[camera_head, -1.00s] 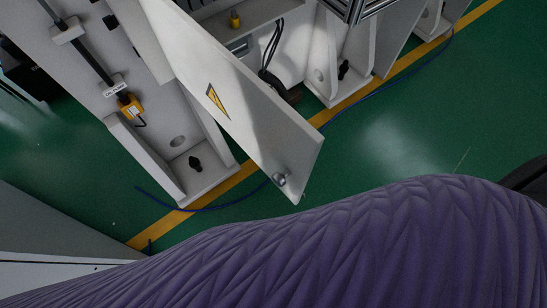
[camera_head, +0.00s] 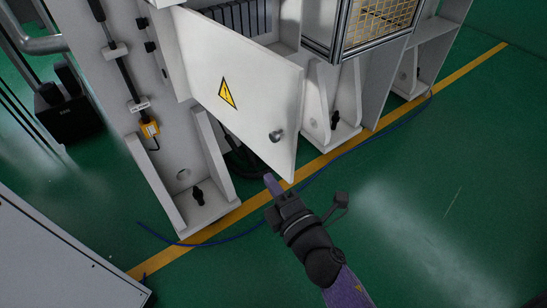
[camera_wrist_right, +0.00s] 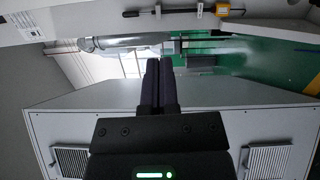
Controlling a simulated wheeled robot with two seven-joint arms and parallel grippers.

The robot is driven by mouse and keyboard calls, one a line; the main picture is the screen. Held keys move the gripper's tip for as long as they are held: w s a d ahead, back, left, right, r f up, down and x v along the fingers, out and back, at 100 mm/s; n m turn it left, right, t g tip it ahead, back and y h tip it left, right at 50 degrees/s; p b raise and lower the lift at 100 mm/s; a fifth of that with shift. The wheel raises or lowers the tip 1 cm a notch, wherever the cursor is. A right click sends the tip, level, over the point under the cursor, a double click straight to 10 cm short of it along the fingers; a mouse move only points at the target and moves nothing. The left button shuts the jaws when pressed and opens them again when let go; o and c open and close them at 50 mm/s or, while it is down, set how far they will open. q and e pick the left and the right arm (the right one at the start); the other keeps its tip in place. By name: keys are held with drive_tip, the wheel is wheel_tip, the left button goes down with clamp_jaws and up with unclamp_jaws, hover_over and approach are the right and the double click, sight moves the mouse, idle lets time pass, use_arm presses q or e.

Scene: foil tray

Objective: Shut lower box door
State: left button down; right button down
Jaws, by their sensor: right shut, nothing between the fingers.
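The lower box door (camera_head: 240,85) is a white panel with a yellow warning triangle and a round metal knob (camera_head: 277,135). It stands open, swung out from the box (camera_head: 235,18), whose inside shows above and behind its top edge. My right gripper (camera_head: 270,181) is just below the door's lower edge in the head view, and its fingers look bare. I cannot tell whether they touch the door. In the right wrist view the two dark fingers (camera_wrist_right: 161,70) lie together with nothing between them. My left gripper is out of view.
White upright brackets (camera_head: 205,165) stand on both sides of the door. A blue cable (camera_head: 215,240) and a yellow line (camera_head: 335,153) run along the green floor. A grey cabinet (camera_head: 60,265) stands at lower left. The floor to the right is open.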

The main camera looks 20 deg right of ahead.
drive_tip(key=w+d, duration=0.2)
drive_tip(key=w, duration=0.5)
drive_tip(key=shift+w+r, duration=0.15)
drive_tip(key=shift+w, duration=0.15)
drive_tip(key=shift+d, duration=0.2)
